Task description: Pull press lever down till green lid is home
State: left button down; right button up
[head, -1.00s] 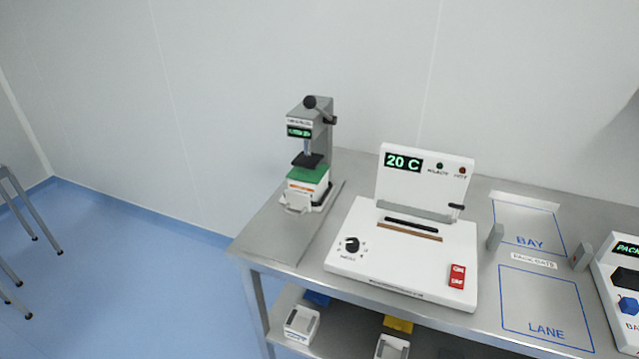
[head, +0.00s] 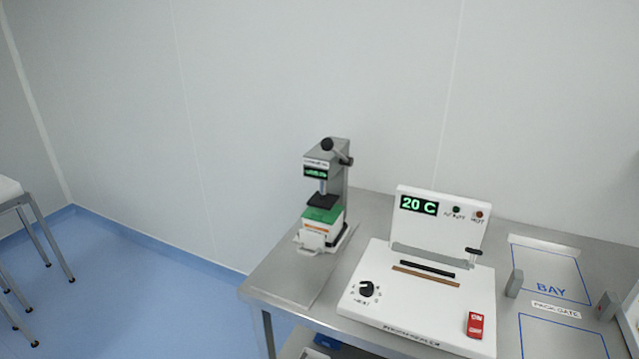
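The grey press (head: 338,176) stands at the back left of the steel table. Its lever has a black ball knob (head: 327,144) at the top front, with the lever pivot on the press's right side. A dark press plate (head: 321,201) hangs on a rod just above the green lid (head: 322,215). The lid sits on a white box (head: 316,231) with an orange stripe; I cannot tell if it is fully seated. Neither of my grippers is in view.
A white sealer (head: 420,300) with a 20 C display (head: 419,205) stands right of the press. The marked bay (head: 550,275) and grey gate posts are further right. Bare table lies in front of the press. A stool (head: 25,215) stands at far left.

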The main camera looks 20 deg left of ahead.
aim_at(326, 144)
jog(key=j+z, duration=0.15)
jog(key=z, duration=0.2)
jog(key=j+z, duration=0.2)
jog(key=z, duration=0.2)
jog(key=j+z, duration=0.15)
jog(key=z, duration=0.2)
jog(key=k+j+z, duration=0.15)
jog(key=j, duration=0.25)
jog(key=j+z, duration=0.1)
jog(key=j, duration=0.35)
jog(key=k+j+z, duration=0.15)
jog(key=j, duration=0.25)
jog(key=k+j+z, duration=0.15)
jog(key=j, duration=0.2)
jog(key=k+j+z, duration=0.1)
jog(key=j, duration=0.3)
jog(key=k+j+z, duration=0.15)
jog(key=k+j, duration=0.5)
jog(key=j, duration=0.3)
jog(key=k+j, duration=0.2)
jog(key=j, duration=0.1)
